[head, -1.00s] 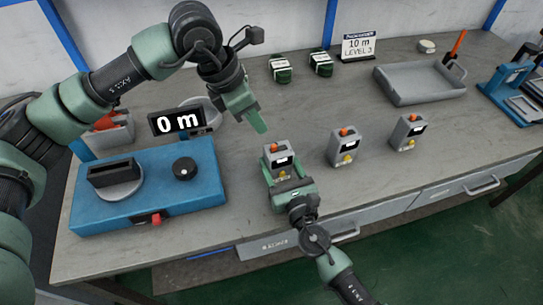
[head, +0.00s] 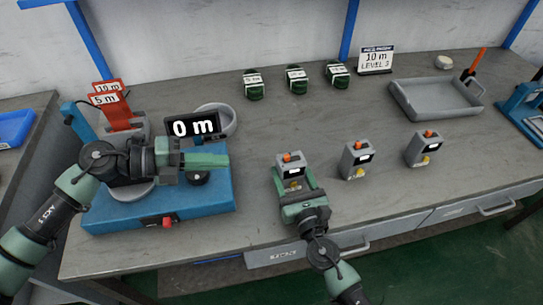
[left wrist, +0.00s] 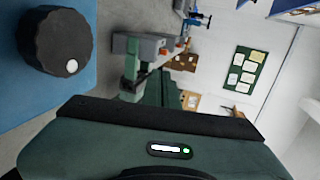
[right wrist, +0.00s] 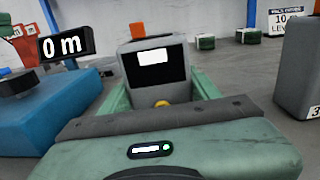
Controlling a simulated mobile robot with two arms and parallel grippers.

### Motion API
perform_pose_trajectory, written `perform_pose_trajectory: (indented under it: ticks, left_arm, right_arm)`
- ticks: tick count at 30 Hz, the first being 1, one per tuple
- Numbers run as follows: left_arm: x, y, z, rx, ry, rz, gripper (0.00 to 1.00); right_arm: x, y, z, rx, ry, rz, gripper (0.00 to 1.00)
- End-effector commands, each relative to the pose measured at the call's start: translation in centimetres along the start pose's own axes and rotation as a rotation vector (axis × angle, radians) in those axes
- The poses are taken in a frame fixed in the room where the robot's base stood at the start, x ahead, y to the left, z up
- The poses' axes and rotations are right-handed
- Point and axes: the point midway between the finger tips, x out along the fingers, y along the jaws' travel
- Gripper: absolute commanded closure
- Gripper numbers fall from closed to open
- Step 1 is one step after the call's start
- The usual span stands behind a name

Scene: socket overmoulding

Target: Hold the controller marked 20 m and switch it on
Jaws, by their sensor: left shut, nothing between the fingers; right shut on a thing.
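Three grey controllers with orange tops, white labels and yellow buttons stand in a row; the labels are too small or washed out to read. My right gripper (head: 293,182) is shut on the leftmost controller (head: 291,163), a finger on each side. This controller stands upright in the right wrist view (right wrist: 152,72). The middle controller (head: 356,160) and right controller (head: 424,149) stand free. My left gripper (head: 222,160) is shut and empty over the blue base unit (head: 210,206), by its black knob (head: 198,178). The knob shows a white dot in the left wrist view (left wrist: 55,40).
A display (head: 193,127) on the blue unit reads 0 m. Red cards (head: 107,94) marked 10 m and 5 m stand behind it. Several green bundles (head: 296,79), a 10 m LEVEL 3 sign (head: 376,59) and a grey tray (head: 437,110) lie further back. The table's middle is clear.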

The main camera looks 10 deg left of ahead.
Motion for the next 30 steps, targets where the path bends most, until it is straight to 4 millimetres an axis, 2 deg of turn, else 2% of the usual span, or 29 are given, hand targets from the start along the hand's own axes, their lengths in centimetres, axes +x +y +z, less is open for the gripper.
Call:
perform_pose_trajectory:
  ticks: [3,11,17,20,30]
  left_arm:
    - [-0.6,0.3,0.1,-0.029,-0.018,-0.005,1.00]
    - [-0.6,0.3,0.2,-0.031,-0.021,-0.006,1.00]
    - [0.1,0.3,0.2,-0.031,-0.020,-0.007,1.00]
    - [1.5,0.2,0.2,-0.030,-0.020,-0.010,1.00]
    - [8.7,0.1,0.4,-0.030,-0.019,-0.011,1.00]
  right_arm:
    - [0.0,0.0,0.0,0.000,0.000,0.000,0.84]
    - [0.0,0.0,0.0,0.000,0.000,-0.001,0.84]
    - [0.0,0.0,0.0,-0.001,0.000,-0.001,0.84]
    - [0.0,0.0,0.0,-0.001,0.000,-0.001,0.84]
    - [0.0,0.0,0.0,-0.001,0.000,-0.001,0.84]
